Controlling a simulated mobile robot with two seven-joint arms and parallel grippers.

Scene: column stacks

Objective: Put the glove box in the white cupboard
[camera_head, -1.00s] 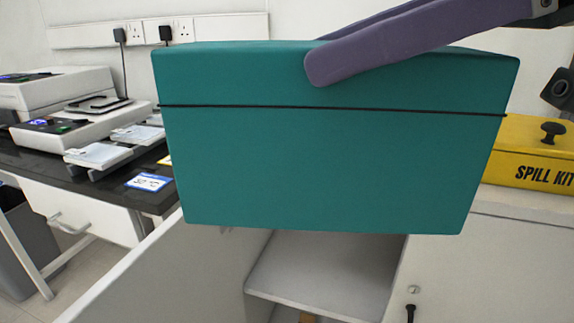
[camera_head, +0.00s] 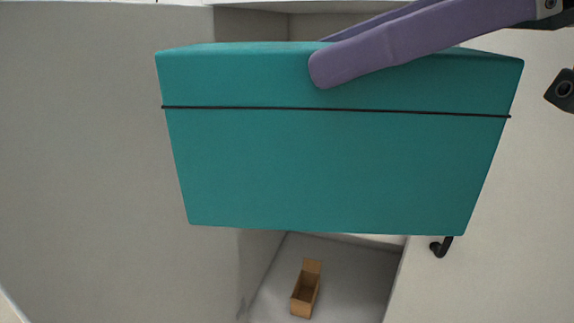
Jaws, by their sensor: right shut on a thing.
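The glove box (camera_head: 335,165), a large teal box with a thin dark line around it, fills the middle of the head view. My right gripper (camera_head: 325,66), with purple fingers, comes in from the upper right and is shut on its top edge, holding it up. The white cupboard stands behind it, with an open compartment whose pale floor (camera_head: 355,285) shows below the glove box. The glove box hides most of the opening, and I cannot tell how far it is from it. My left gripper is not in view.
A small open brown carton (camera_head: 305,290) stands on the compartment floor. A broad pale panel (camera_head: 90,150), looking like the open door, fills the left side. A pale front with a black handle (camera_head: 441,246) is at the right.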

